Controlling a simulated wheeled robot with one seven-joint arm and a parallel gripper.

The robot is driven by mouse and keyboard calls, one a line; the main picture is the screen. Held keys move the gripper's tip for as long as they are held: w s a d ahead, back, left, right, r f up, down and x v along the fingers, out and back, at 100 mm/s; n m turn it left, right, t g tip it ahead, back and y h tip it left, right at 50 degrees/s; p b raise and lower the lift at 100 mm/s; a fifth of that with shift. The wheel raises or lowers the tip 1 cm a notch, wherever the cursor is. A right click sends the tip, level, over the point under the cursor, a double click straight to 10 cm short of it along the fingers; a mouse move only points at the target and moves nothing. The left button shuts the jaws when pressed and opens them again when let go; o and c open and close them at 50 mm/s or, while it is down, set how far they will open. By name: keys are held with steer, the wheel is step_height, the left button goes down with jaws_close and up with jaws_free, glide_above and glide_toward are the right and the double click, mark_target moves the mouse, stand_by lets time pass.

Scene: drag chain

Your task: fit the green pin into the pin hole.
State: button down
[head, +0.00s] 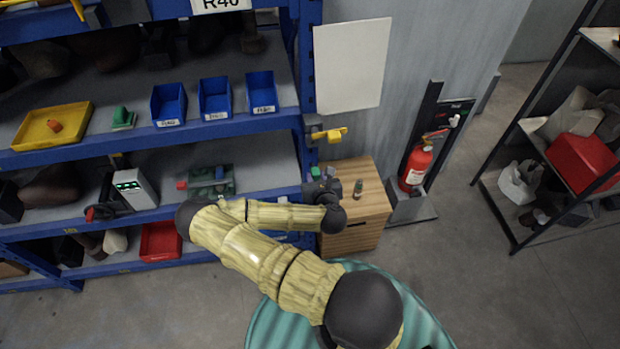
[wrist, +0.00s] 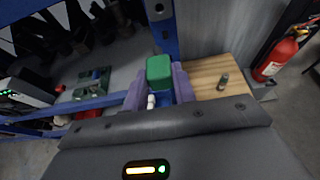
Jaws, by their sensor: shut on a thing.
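The green pin (wrist: 159,70) has a green block-shaped head and a pale shank below it. My gripper (wrist: 158,92) is shut on it, with a purple finger on each side. In the head view my gripper (head: 326,184) is beside the blue rack post, over the left edge of the wooden cabinet, and the green head (head: 316,172) shows at its tip. I cannot tell for certain which opening is the pin hole. A dark round hole (wrist: 158,7) shows in the blue post at the top of the wrist view, apart from the pin.
A wooden cabinet (head: 350,228) with a small dark cylinder (head: 358,188) on it stands right of the post. A yellow fitting (head: 329,134) juts from the post above my gripper. A green board (head: 212,180) lies on the shelf to the left. A fire extinguisher (head: 415,166) stands right.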

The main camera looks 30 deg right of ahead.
steer(key=shift+s+d+r+p, duration=0.1)
steer(key=shift+d+r+p, duration=0.25)
steer(key=shift+r, duration=0.2)
steer(key=shift+s+d+r+p, duration=0.1)
steer(key=shift+d+r+p, duration=0.2)
steer(key=shift+r, duration=0.25)
steer(key=shift+w, duration=0.1)
steer(key=shift+w+d, duration=0.25)
steer(key=shift+w, duration=0.5)
steer(key=shift+w+d, duration=0.25)
steer(key=shift+w, duration=0.45)
steer(key=shift+w+d, duration=0.25)
steer(key=shift+w, duration=0.5)
steer(key=shift+w+d, duration=0.3)
steer(key=shift+w, duration=0.7)
steer(key=shift+w+d, duration=0.3)
steer(key=shift+w, duration=0.65)
steer(key=c, duration=1.1)
jaws_free()
steer(key=shift+o, duration=0.2)
steer(key=shift+s+r, duration=0.1)
